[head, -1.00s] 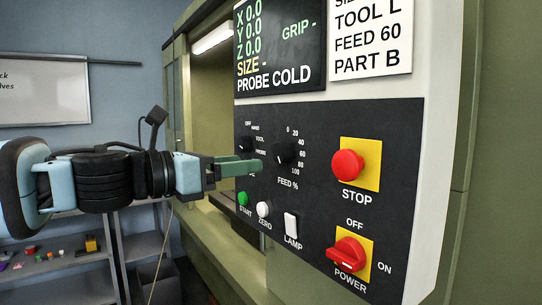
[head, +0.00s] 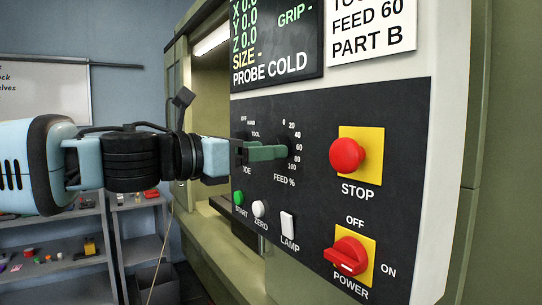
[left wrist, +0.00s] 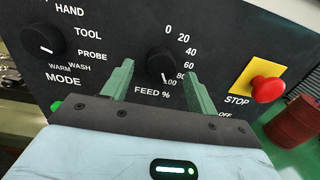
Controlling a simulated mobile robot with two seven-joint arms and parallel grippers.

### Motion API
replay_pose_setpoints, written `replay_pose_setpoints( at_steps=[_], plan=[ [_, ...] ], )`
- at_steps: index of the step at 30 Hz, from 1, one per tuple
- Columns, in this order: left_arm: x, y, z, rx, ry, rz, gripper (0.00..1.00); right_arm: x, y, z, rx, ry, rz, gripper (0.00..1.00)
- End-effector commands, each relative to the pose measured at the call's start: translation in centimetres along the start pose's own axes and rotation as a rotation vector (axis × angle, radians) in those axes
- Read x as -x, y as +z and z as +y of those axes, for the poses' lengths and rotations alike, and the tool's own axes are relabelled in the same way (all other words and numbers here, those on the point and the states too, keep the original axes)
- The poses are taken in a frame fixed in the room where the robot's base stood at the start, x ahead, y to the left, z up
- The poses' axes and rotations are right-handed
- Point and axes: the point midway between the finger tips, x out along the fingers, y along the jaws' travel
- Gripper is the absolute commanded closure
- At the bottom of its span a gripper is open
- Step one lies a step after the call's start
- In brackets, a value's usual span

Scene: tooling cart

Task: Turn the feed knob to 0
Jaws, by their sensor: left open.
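The feed knob (left wrist: 160,62) is a round black dial on the dark panel, with a scale from 0 to 100 around its right side. In the left wrist view its white mark points down, near the 100 end. My left gripper (left wrist: 159,72) is open, with one green finger on each side of the knob's lower part. I cannot tell whether either finger touches it. In the head view my left gripper (head: 281,151) lies across the feed dial and hides most of the knob. My right gripper is out of view.
The mode knob (left wrist: 42,40) is left of the feed knob. The red stop button (head: 347,155) stands out to the right, with the red power switch (head: 347,254) below it. Start (head: 238,198), zero (head: 259,208) and lamp (head: 288,225) buttons sit under the dials.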

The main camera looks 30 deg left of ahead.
Motion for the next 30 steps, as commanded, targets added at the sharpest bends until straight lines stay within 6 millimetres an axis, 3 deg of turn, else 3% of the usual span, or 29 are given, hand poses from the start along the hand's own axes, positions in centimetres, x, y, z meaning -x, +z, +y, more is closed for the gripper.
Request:
replay_pose_setpoints(
  at_steps=[6, 17, 27, 30],
  plan=[
    [-1.4, -0.1, 0.0, 0.002, 0.000, 0.002, 0.41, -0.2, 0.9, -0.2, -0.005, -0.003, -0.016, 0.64],
    [-1.6, 0.1, 0.0, 0.001, 0.000, -0.002, 0.41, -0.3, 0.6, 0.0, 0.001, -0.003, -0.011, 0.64],
    [-1.6, 0.1, -0.1, 0.000, -0.001, -0.002, 0.86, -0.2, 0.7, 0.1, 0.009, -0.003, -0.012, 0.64],
    [-1.6, 0.1, -0.1, 0.002, -0.001, -0.001, 0.86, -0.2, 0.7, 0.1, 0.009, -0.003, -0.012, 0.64]
  ],
)
